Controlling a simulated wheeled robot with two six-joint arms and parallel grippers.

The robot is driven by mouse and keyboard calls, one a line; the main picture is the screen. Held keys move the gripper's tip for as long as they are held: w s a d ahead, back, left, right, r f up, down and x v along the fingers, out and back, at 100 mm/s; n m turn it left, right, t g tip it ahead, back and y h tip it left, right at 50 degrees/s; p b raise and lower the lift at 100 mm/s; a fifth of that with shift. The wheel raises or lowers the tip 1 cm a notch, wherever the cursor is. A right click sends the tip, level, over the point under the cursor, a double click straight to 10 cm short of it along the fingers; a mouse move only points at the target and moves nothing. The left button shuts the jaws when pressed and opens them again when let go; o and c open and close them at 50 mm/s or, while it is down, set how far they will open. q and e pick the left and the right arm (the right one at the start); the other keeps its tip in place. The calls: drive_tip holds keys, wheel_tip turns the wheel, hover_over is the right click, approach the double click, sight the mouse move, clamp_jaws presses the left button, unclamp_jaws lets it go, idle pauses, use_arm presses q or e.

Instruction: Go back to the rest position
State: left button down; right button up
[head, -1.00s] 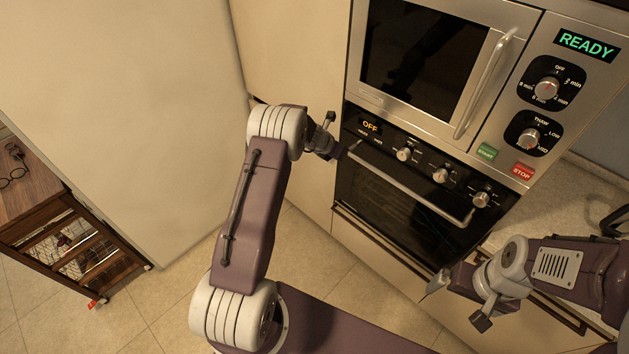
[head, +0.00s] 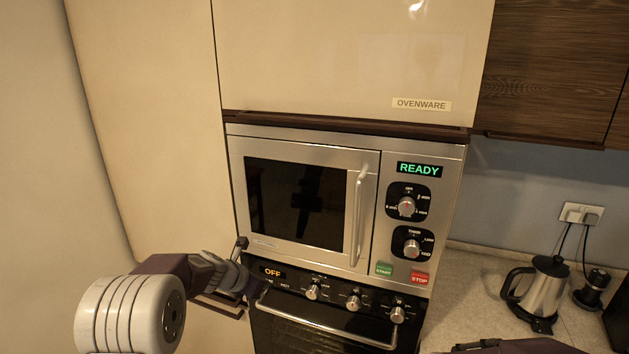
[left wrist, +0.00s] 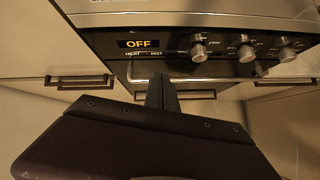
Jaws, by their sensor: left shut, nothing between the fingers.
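My left arm comes in from the lower left in the head view. Its gripper (head: 256,284) is in front of the left end of the oven control panel (head: 330,296), near the lit OFF display. In the left wrist view the shut fingers (left wrist: 161,92) point toward the oven front, with nothing between them. Whether they touch the oven handle (left wrist: 185,80) I cannot tell. Only a dark sliver of my right arm shows at the bottom right edge of the head view; its gripper is out of view.
The microwave (head: 300,202) above the oven is closed and its display reads READY. A cupboard (head: 350,60) labelled OVENWARE is above it. A metal kettle (head: 540,290) stands on the counter (head: 475,280) to the right, near a wall socket (head: 581,213). A tall pale panel fills the left.

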use_arm(q)
drive_tip(key=s+d+f+m+g+b, duration=0.15)
drive_tip(key=s+d+m, duration=0.25)
drive_tip(key=s+m, duration=0.7)
drive_tip(key=s+a+f+m+g+y, duration=0.1)
drive_tip(key=s+f+m, duration=0.1)
drive_tip(key=s+m, duration=0.4)
drive_tip(key=s+a+f+m+g+y, duration=0.1)
drive_tip(key=s+a+f+m+g, duration=0.1)
drive_tip(key=s+m, duration=0.4)
drive_tip(key=s+a+f+m+g+y, duration=0.1)
drive_tip(key=s+f+m, duration=0.3)
drive_tip(key=s, duration=0.5)
drive_tip(key=shift+s+a+f+m+g, duration=0.3)
drive_tip(key=shift+m+g, duration=0.45)
drive_tip(key=shift+m, duration=0.35)
use_arm(e)
drive_tip(key=shift+s+d+f, duration=0.1)
drive_tip(key=shift+s+f, duration=0.05)
drive_tip(key=shift+f, duration=0.45)
drive_tip(key=shift+s+d+f, duration=0.1)
drive_tip(key=shift+s+f, duration=0.05)
drive_tip(key=shift+f, duration=0.4)
use_arm(q)
drive_tip(key=shift+r, duration=0.1)
use_arm(e)
drive_tip(key=shift+s, duration=0.1)
drive_tip(key=shift+a, duration=0.1)
